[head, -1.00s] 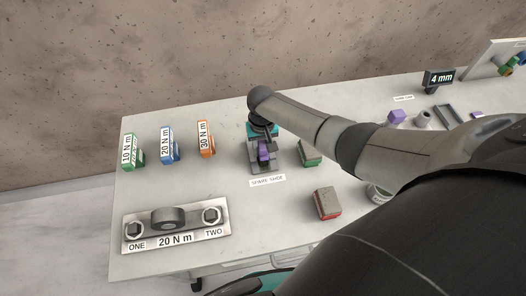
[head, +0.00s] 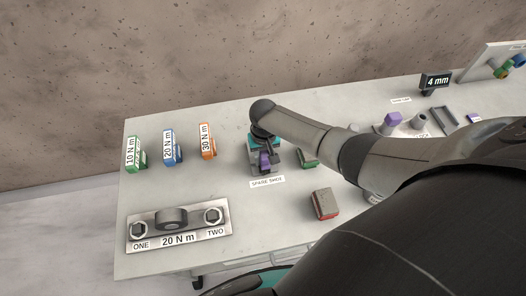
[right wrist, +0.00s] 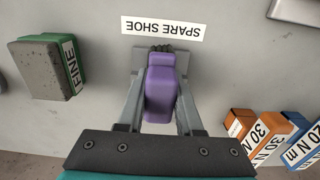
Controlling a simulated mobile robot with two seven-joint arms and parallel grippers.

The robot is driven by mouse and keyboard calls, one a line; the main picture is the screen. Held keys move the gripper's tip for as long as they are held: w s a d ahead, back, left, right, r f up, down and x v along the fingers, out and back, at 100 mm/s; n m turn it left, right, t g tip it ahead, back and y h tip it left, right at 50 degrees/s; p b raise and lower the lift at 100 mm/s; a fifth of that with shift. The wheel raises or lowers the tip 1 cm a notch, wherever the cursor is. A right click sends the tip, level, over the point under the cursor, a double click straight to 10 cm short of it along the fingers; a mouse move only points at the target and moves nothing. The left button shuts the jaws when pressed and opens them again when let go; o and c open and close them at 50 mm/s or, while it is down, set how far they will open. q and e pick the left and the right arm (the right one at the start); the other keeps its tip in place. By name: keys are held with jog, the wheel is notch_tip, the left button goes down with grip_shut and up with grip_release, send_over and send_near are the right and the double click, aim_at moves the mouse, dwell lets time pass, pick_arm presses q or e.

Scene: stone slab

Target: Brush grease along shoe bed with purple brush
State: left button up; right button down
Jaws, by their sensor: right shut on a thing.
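My right gripper (head: 266,166) is shut on the purple brush (right wrist: 161,82). In the right wrist view its two grey fingers flank the purple body, with dark bristles at the far end. In the head view the brush (head: 265,159) is just behind the white SPARE SHOE label (head: 267,183). The label also shows in the right wrist view (right wrist: 163,27), just beyond the bristles. The shoe and its bed cannot be made out clearly beneath the gripper, nor whether the bristles touch anything. My left gripper is not in view.
Green (head: 134,153), blue (head: 171,148) and orange (head: 207,142) torque blocks stand to the left. A plate marked ONE and TWO (head: 190,225) lies in front. A green FINE block (right wrist: 48,68) and a red-edged grey block (head: 322,203) are close by.

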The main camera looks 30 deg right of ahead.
jog(key=shift+w, duration=0.1)
dwell(0.4)
jog(key=shift+w+d+f+b, duration=0.1)
jog(key=shift+w+d+b, duration=0.1)
jog(key=shift+w+b, duration=0.35)
jog(key=shift+w+d+f+b, duration=0.1)
jog(key=shift+w+d+b, duration=0.05)
jog(key=shift+w+b, duration=0.35)
jog(key=shift+r, duration=0.1)
jog(key=shift+s, duration=0.15)
jog(key=shift+s+a+p, duration=0.1)
jog(key=shift+s+p, duration=0.25)
jog(key=shift+p, duration=0.25)
jog(key=shift+s+a+p, duration=0.2)
jog(key=shift+s+p, duration=0.5)
jog(key=shift+s, duration=0.1)
